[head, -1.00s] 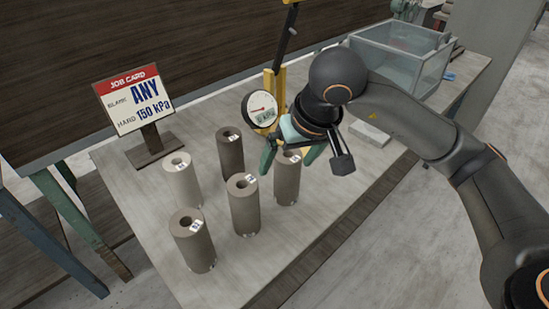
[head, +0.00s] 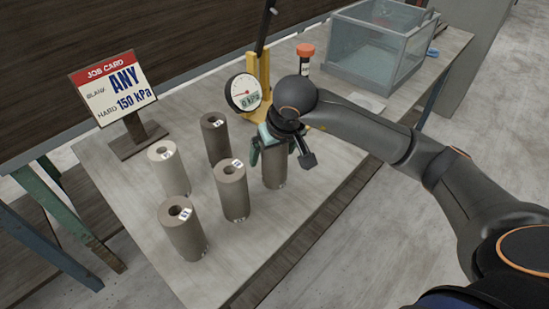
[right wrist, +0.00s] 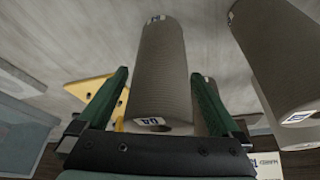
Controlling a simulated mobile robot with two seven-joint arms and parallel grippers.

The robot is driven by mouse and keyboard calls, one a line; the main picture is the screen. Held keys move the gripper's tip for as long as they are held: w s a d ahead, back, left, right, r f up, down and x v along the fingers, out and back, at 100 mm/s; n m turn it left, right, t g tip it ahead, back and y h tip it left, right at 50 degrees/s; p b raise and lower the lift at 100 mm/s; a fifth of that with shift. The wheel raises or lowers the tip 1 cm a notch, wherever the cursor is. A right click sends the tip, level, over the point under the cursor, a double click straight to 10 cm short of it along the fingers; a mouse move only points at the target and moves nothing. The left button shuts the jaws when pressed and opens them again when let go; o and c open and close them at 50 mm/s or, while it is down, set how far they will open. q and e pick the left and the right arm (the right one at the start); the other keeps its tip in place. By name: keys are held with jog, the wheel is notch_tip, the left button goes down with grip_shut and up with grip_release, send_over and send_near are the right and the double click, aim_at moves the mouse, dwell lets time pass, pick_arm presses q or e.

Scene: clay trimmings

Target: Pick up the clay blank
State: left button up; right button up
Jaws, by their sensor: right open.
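Several upright cylindrical clay blanks with centre holes and small white labels stand on the table. My right gripper (head: 277,150) is at the upper part of the rightmost grey-brown blank (head: 274,172), hiding its top. In the right wrist view, its green fingers (right wrist: 159,76) are open on either side of a labelled blank (right wrist: 158,65), with gaps visible. The others are a pale blank (head: 169,172), a dark one (head: 216,142), a middle one (head: 233,194) and a front one (head: 184,232). My left gripper is out of view.
A dial gauge (head: 244,92) on a yellow stand is close behind my right gripper, with an orange-capped bottle (head: 305,62). A clear-walled bin (head: 378,45) stands at the back right. The table's front left is clear.

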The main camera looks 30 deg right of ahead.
jog(key=shift+w+f, duration=0.25)
jog(key=shift+f, duration=0.35)
grip_shut()
dwell(0.4)
jog(key=shift+r, duration=0.15)
